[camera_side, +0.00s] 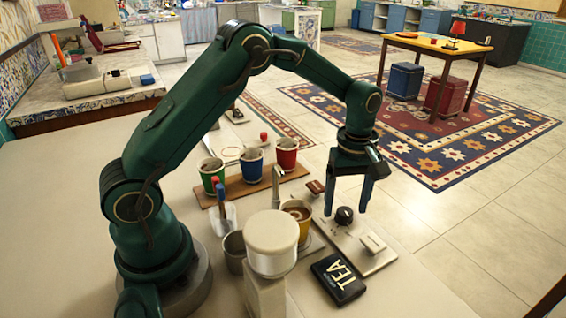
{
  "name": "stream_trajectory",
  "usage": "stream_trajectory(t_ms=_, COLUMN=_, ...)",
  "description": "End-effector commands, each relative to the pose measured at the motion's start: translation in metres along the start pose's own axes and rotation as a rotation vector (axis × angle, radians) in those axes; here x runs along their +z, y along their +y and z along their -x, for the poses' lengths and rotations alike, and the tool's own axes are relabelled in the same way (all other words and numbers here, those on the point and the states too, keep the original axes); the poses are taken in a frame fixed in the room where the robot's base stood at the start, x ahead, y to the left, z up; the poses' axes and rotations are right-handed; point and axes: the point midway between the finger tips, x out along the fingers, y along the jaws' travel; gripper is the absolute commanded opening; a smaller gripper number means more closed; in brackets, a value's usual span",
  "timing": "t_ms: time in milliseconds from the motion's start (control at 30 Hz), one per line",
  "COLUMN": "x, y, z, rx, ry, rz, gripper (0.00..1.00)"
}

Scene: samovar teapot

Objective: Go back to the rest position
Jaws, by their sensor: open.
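My gripper (348,192) points down with its two blue fingers apart. It is empty and hangs above the metal panel (383,259) with the black knob (344,216). A yellow cup (301,224) with brown liquid in it stands to the left of the gripper, partly hidden by the white round-topped vessel (272,236). A green cup (212,180), a blue cup (251,166) and a red cup (287,153) stand in a row on a wooden board (235,187).
A black TEA packet (338,279) lies near the table's front edge. A metal pot (234,250) and a holder with blue- and red-handled tools (224,208) stand left of the white vessel. A small tap (277,184) rises behind it. The counter's left part (60,210) is clear.

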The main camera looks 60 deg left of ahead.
Motion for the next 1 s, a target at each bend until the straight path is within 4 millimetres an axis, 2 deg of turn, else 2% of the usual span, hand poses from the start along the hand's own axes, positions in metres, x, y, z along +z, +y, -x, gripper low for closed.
stream_trajectory(t_ms=67, x=0.0007, y=-0.0013, z=-0.0145, rx=-0.005, ry=-0.002, rz=-0.001, gripper=0.75)
stream_trajectory(t_ms=300, x=0.0001, y=0.0000, z=-0.0121, rx=0.001, ry=0.000, rz=-0.153, gripper=0.75)
stream_trajectory(t_ms=467, x=0.0001, y=0.0000, z=-0.0119, rx=0.001, ry=0.000, rz=-0.191, gripper=0.75)
stream_trajectory(t_ms=833, x=0.0001, y=0.0000, z=-0.0118, rx=0.000, ry=0.000, rz=-0.181, gripper=0.75)
stream_trajectory(t_ms=1000, x=0.0001, y=0.0000, z=-0.0119, rx=0.000, ry=0.000, rz=-0.094, gripper=0.75)
